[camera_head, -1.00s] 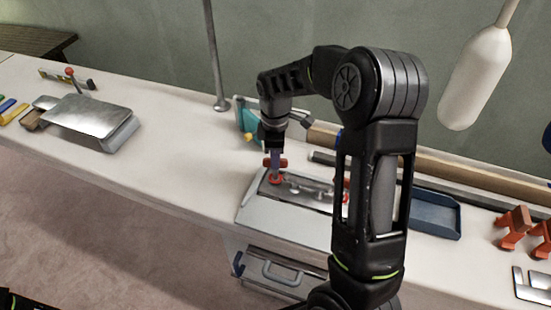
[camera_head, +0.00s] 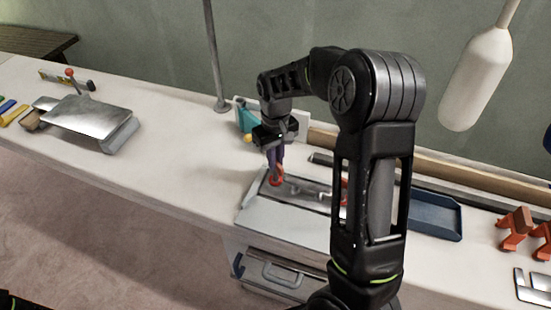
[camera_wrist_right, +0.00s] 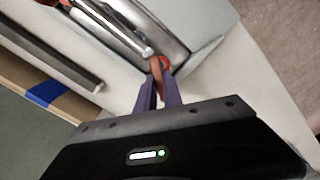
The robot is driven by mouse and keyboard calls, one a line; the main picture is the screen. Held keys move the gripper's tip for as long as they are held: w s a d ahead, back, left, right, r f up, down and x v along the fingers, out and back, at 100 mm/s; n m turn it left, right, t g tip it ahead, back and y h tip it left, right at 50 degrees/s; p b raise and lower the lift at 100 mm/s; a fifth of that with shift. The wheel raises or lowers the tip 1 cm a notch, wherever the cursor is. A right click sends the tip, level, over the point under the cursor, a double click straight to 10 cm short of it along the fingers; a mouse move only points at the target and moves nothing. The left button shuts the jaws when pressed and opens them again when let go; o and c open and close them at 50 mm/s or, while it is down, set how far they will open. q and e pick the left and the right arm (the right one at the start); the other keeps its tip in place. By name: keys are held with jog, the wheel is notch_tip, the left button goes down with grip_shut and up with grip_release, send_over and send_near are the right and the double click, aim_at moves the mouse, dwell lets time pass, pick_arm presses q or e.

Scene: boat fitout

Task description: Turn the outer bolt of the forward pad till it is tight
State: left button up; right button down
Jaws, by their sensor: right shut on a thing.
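The forward pad seems to be the shiny metal plate (camera_head: 305,191) on a pale grey sloped block (camera_head: 285,222) at the bench's front edge; the plate also shows in the wrist view (camera_wrist_right: 125,28). The outer bolt, with an orange-red handle and a red ring (camera_head: 277,182), stands at the plate's left end; its handle (camera_wrist_right: 157,70) shows between my fingers in the wrist view. My right gripper (camera_head: 275,168) points down, its purple fingers shut on the bolt's handle. The bolt's thread is hidden. My left gripper is out of view.
A second red fitting (camera_head: 344,198) at the plate's right end is partly behind my right arm. A blue tray (camera_head: 436,216) and orange clamps (camera_head: 514,231) lie to the right. A thin pole (camera_head: 214,60) rises behind.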

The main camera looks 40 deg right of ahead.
jog(key=shift+w+d+r+m, duration=0.1)
jog(key=shift+r+m, duration=0.05)
jog(key=shift+m, duration=0.65)
jog(key=shift+w+r+m, duration=0.1)
jog(key=shift+m, duration=0.7)
jog(key=c, duration=1.5)
grip_release()
jog(key=shift+s+f, duration=0.15)
notch_tip(320, 180, up, 8)
jog(key=shift+f, duration=0.1)
jog(key=shift+s+f, duration=0.1)
